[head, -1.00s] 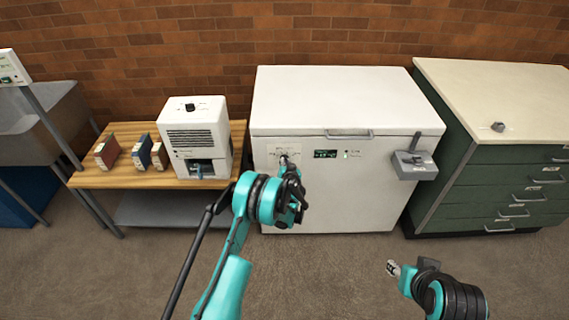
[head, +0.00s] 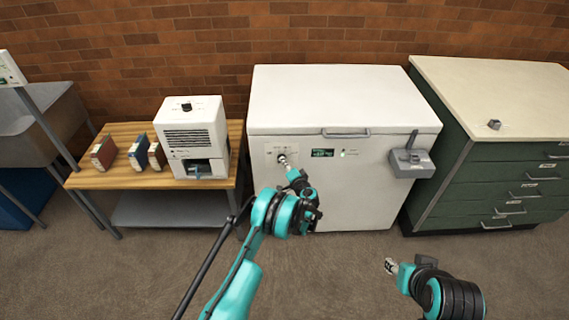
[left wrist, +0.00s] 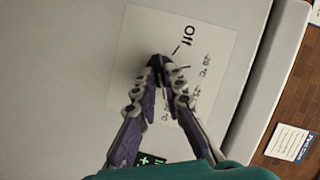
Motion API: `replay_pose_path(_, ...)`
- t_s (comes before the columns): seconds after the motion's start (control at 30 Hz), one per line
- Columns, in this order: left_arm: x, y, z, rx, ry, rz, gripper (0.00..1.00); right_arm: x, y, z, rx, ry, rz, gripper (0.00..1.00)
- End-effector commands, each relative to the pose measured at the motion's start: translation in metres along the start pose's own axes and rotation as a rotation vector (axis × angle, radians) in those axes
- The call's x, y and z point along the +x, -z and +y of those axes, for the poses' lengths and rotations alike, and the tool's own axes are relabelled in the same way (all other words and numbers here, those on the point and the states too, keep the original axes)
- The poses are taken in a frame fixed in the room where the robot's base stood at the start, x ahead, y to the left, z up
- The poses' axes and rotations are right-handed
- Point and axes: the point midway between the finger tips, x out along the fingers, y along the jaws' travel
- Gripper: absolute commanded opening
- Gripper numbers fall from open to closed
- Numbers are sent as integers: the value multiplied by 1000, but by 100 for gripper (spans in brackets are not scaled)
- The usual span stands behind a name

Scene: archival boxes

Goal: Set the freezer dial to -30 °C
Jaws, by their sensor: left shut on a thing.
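The white chest freezer (head: 345,100) stands against the wall with its lid closed. Its dial panel (head: 268,150) is at the upper left of the front. The left wrist view shows the white dial plate (left wrist: 135,35) with "Off", "-20 °C" and a partly hidden "-25" mark; lower marks are covered by fingers. My left gripper (head: 285,161) is shut on the dark dial (left wrist: 157,62), which is mostly hidden between the fingertips. I cannot read the dial's setting. My right gripper (head: 390,266) hangs in front of the freezer, away from it; its finger opening is unclear.
A green-lit display (head: 322,153) sits right of the dial. A wooden bench (head: 110,178) with a white machine (head: 190,140) is left; a green drawer cabinet (head: 500,185) is right. The floor in front is clear.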

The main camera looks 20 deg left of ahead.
Motion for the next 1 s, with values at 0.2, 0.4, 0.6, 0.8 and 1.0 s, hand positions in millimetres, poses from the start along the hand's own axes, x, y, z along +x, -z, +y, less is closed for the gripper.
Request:
replay_pose_path(0.2,0,0,1,58,24,-1,0,0,0,0,0,0,0,40)
replay_pose_path(0.4,0,0,1,78,32,-1,0,0,0,0,0,0,0,40)
replay_pose_path(0.6,0,-1,1,80,33,-1,0,0,0,0,0,0,0,40)
replay_pose_path(0.8,0,-1,1,79,32,-1,28,0,0,0,0,0,0,40)
replay_pose_path(1.0,0,0,1,78,32,0,31,0,0,0,0,0,0,40)
